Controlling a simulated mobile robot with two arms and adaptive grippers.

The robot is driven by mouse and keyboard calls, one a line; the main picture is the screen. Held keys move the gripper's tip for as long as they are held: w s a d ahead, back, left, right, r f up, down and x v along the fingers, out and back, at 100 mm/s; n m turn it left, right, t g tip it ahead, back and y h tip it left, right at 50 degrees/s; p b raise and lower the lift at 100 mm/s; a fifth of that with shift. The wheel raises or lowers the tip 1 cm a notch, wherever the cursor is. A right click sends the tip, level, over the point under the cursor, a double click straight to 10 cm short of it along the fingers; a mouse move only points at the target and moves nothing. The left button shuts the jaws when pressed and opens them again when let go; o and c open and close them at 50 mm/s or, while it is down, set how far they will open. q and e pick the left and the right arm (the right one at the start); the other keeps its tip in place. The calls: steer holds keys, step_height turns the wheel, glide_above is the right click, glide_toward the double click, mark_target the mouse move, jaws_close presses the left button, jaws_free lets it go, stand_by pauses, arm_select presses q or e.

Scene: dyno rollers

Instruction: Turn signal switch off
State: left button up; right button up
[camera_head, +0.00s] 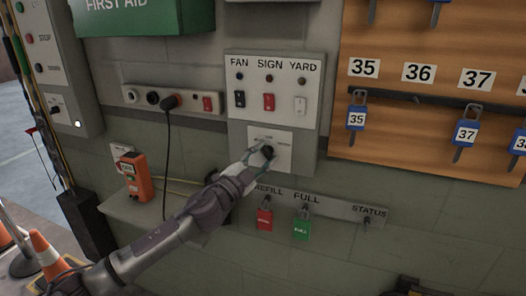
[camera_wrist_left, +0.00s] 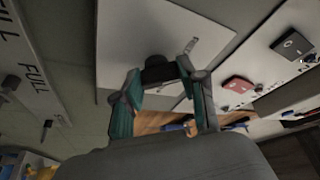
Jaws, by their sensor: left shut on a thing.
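A grey panel (camera_head: 310,124) on the wall carries the labels FAN, SIGN and YARD. Below them are a black switch (camera_head: 239,98), a red switch (camera_head: 268,102) under SIGN, and a pale switch (camera_head: 300,105). A pale plate (camera_head: 287,139) lower on the panel holds a dark rotary knob (camera_head: 267,151); its small lettering is too blurred to read. My left gripper (camera_head: 259,153) is shut on this knob. In the left wrist view the knob (camera_wrist_left: 157,70) sits between the green-padded fingers (camera_wrist_left: 160,78), in front of the plate (camera_wrist_left: 115,60). My right gripper is not in view.
A strip below holds a red padlock (camera_head: 264,219) and a green padlock (camera_head: 302,228). An orange box (camera_head: 137,180) stands on a shelf (camera_head: 160,212) at left, near a hanging black cable (camera_head: 166,150). A wooden key board (camera_head: 435,134) with blue tags is at right.

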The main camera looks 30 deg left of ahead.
arm_select(q)
steer(key=m+p, duration=0.2)
steer(key=m+g+p, duration=0.1)
steer(key=m+p, duration=0.1)
steer(key=m+g+h+p, duration=0.1)
steer(key=m+p, duration=0.1)
steer(key=shift+r+p, duration=0.35)
steer(key=shift+r, duration=0.05)
steer(key=shift+f+m+g+p, duration=0.2)
steer(key=shift+m+g+p, duration=0.3)
steer(key=shift+m+p, duration=0.55)
steer(key=o, duration=1.1)
steer(key=shift+o, duration=0.2)
steer(key=shift+s, duration=0.1)
steer(key=s+a, duration=0.1)
steer(key=s, duration=1)
steer(key=shift+s+a, duration=0.4)
